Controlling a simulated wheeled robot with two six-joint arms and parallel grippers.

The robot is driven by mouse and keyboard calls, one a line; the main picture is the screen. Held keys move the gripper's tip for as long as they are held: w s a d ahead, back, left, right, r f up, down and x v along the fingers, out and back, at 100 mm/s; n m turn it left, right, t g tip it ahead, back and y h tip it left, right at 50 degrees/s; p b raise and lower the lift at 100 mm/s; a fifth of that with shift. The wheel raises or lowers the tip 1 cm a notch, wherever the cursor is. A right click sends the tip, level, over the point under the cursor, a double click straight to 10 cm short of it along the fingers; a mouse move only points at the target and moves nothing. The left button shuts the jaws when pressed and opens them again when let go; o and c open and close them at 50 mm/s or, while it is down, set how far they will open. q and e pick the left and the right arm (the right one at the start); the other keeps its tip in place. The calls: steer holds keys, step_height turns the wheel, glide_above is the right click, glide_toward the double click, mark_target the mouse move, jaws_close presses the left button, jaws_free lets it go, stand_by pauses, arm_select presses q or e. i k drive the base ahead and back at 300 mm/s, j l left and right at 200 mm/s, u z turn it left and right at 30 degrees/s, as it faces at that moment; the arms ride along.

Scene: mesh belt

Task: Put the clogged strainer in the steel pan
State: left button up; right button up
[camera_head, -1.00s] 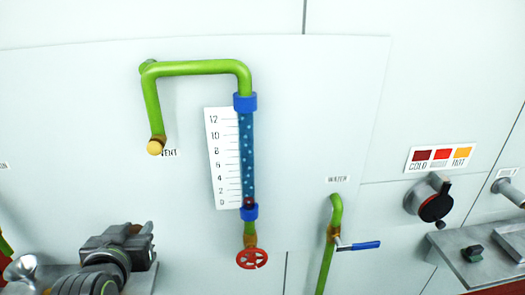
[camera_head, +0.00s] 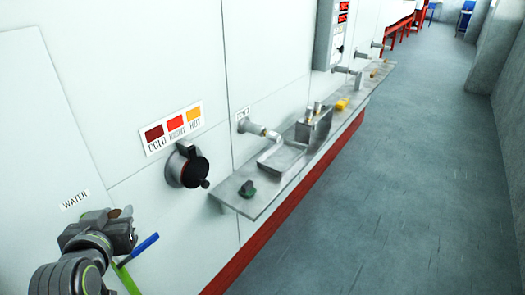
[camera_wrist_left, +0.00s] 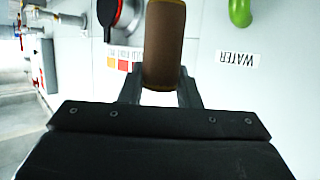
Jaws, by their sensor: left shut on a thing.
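My left gripper (camera_head: 128,214) is at the lower left of the head view, in front of the wall near the WATER label. In the left wrist view it is shut on a brown, dull cylinder (camera_wrist_left: 163,45), which I take to be the clogged strainer. The cylinder stands out beyond the fingers; its far end is cut off by the frame. In the head view it is mostly hidden by the gripper. The shallow steel pan (camera_head: 283,160) sits on the wall shelf, right of the gripper and well apart from it. My right gripper is not in view.
The steel shelf (camera_head: 262,199) runs along the wall with a red front. A black knob (camera_head: 188,167) and a spout (camera_head: 258,130) jut from the wall. The floor at right is clear.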

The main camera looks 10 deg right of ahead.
mark_target(282, 159)
steer(key=i+l+z, duration=0.4)
steer(key=i+l, duration=0.15)
steer(key=i+l+z, duration=0.4)
steer(key=i, duration=0.25)
steer(key=i+l, duration=0.25)
steer(key=i, duration=0.1)
